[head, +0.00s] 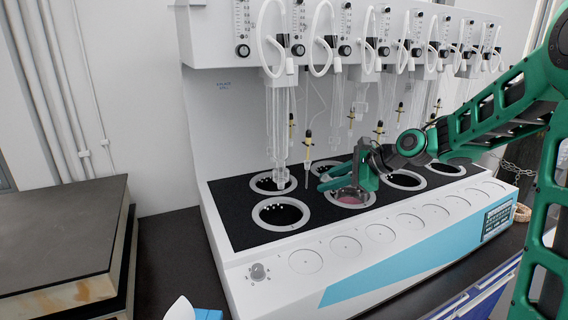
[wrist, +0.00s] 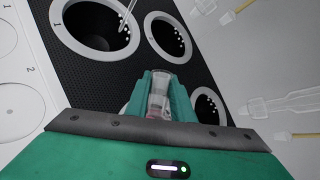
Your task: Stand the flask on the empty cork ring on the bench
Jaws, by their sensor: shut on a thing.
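My gripper (head: 346,182) is over a heating well in the front row of the distiller. In the wrist view its two green fingers (wrist: 158,98) are shut on a clear glass flask (wrist: 159,104) with some pink-red liquid low in it. In the head view the flask (head: 348,199) shows as a pinkish round body inside the well's light ring. Its lower part is hidden in the well. A tan ring (head: 522,212), probably the cork ring, lies on the dark bench at the far right, close to my arm. I cannot see all of it.
The white distiller (head: 230,120) has several wells in black decking, with glass tubes and yellow-tipped tubes hanging behind and left of my gripper. An open empty well (head: 281,214) is at front left. A dark-topped block (head: 60,235) stands left. Blue bins (head: 485,298) sit at lower right.

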